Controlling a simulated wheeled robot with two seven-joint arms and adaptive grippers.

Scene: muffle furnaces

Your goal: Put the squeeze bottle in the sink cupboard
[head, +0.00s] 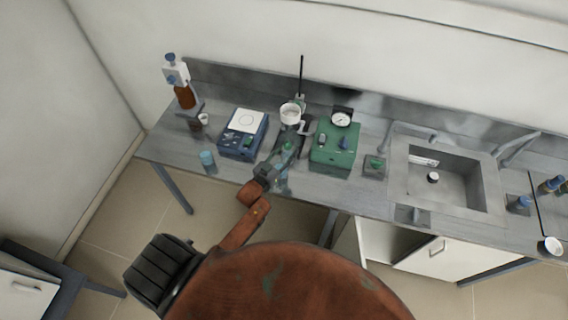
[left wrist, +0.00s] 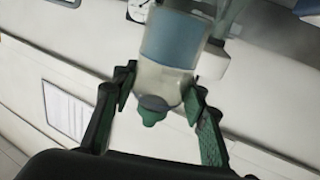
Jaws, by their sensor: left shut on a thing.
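The squeeze bottle has a clear body, a blue label and a green cap. In the left wrist view the bottle (left wrist: 168,62) stands between the two fingers of my left gripper (left wrist: 155,105), which is shut on it near its cap. The sink cupboard (head: 392,240) is under the sink at right, with a dark opening beside a white door (head: 440,256) with a handle. My right gripper is not in view.
The sink (head: 452,184) is at right. Tiled floor lies in front.

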